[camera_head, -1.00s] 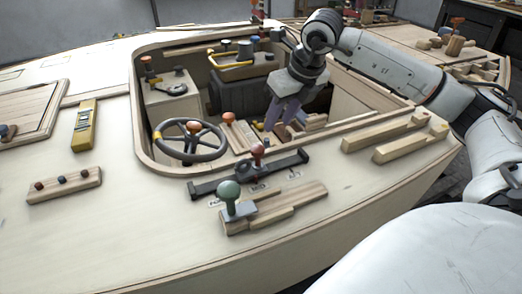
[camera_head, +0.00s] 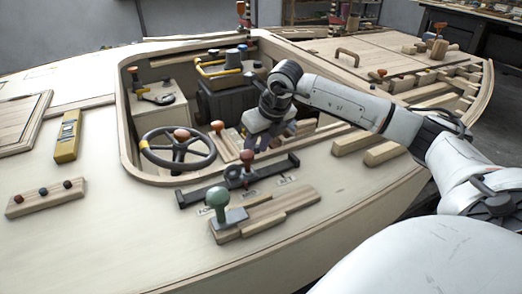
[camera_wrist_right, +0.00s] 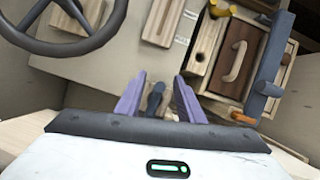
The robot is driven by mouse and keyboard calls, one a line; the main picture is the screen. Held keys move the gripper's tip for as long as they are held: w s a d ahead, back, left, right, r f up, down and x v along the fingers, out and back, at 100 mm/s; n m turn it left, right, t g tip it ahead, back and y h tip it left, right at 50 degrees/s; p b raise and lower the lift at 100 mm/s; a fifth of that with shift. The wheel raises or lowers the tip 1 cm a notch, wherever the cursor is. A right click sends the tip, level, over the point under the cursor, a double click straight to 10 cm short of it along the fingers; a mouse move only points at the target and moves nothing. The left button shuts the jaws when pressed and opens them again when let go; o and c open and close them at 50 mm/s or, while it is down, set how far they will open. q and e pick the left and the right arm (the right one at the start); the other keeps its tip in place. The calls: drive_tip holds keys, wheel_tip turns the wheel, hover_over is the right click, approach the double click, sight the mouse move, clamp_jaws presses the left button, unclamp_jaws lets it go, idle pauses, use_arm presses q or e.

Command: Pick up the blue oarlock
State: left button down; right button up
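My right gripper (camera_head: 268,143) reaches down over the cockpit opening from the right in the head view. In the right wrist view its two purple fingers (camera_wrist_right: 160,88) are spread apart. A small dark blue-grey piece with a rounded end (camera_wrist_right: 155,98) shows between them; I cannot tell whether it is the blue oarlock or whether a finger touches it. My left gripper is not in view.
The steering wheel (camera_head: 178,150) is left of the gripper. A dark bar with a red knob (camera_head: 247,158) and a green-knobbed lever (camera_head: 218,198) sit on the near deck. The cockpit rim (camera_head: 128,130) surrounds the opening.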

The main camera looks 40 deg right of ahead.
clamp_jaws()
wheel_tip(320, 180, up, 10)
drive_tip(key=shift+r+p, duration=0.1)
drive_tip(key=shift+p, duration=0.9)
